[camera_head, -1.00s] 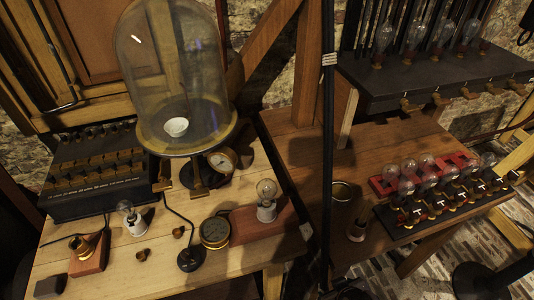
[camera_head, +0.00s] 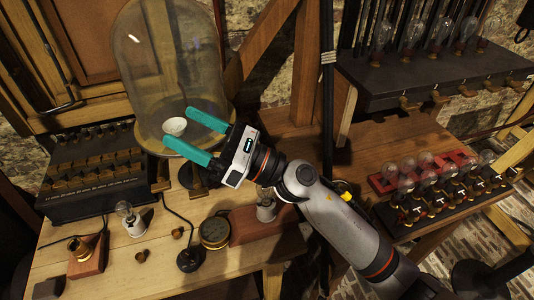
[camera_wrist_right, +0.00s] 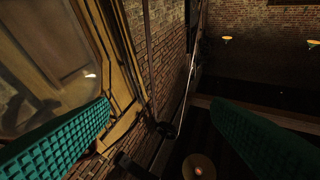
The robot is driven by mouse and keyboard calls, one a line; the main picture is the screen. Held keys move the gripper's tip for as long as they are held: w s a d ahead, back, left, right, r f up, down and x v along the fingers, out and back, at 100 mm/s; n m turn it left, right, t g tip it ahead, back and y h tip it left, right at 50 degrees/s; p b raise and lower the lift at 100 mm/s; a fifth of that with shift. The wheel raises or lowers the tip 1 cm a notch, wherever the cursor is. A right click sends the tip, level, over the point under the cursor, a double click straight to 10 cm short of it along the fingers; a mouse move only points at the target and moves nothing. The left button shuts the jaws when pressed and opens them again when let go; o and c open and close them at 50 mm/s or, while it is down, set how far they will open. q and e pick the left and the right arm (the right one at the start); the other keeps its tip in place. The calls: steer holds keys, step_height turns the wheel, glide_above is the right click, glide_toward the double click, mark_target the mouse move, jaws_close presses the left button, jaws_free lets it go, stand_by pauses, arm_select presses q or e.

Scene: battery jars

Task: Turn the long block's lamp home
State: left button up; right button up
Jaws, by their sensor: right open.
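The long reddish-brown block (camera_head: 285,228) lies near the table's front right. A lamp with a pale base (camera_head: 266,212) stands at its left part; its glass bulb is mostly hidden behind my right arm. I cannot tell how far the lamp is turned in. My right gripper (camera_head: 181,127) is open and empty, its teal fingers in front of the glass bell jar (camera_head: 170,60), up and left of the lamp. In the right wrist view, the fingers (camera_wrist_right: 160,108) stand wide apart with nothing between them. My left gripper is not in view.
A second lamp (camera_head: 130,220) stands left, near a short block (camera_head: 87,256) with a brass socket. A round gauge (camera_head: 214,232) touches or nearly touches the long block's left end. A black post (camera_head: 327,120) rises right of the table. Racks of bulbs (camera_head: 440,185) stand right.

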steer(key=s+a+f+n+g+h, duration=0.2)
steer(key=s+a+n+g, duration=0.15)
steer(key=n+g, duration=0.4)
steer(key=n+t+h, duration=0.4)
steer(key=n+h, duration=1.2)
steer(key=h, duration=0.4)
glide_above(266, 194)
steer(key=w, duration=0.1)
step_height(266, 194, down, 11)
steer(key=f+p, duration=0.1)
steer(key=f, duration=0.3)
steer(key=w+f+p, duration=0.1)
steer(key=f, duration=0.3)
steer(key=f+p, duration=0.1)
steer(key=f, duration=0.3)
steer(key=shift+w, duration=0.35)
